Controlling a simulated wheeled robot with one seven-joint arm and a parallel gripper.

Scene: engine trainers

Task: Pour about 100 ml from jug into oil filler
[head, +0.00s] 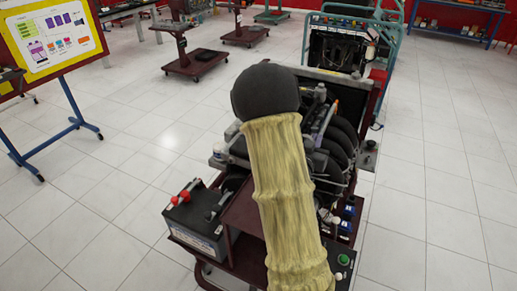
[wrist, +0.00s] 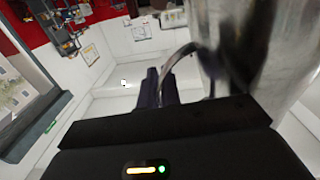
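The jug (wrist: 255,50) is shiny metal and fills the upper right of the wrist view, close to the camera and cut off by the frame. Its curved handle (wrist: 180,55) runs down to the dark fingers of my gripper (wrist: 162,85), which look closed on it. The jug's mouth and contents are out of sight. In the head view my sleeved arm reaches over the engine (head: 338,140) and hides my gripper and the jug. I cannot make out the oil filler; my arm covers part of the engine.
A battery (head: 197,220) with red terminals sits on the engine stand at left. A poster board (head: 50,45) stands at far left. A second trainer in a teal frame (head: 340,45) is behind the engine.

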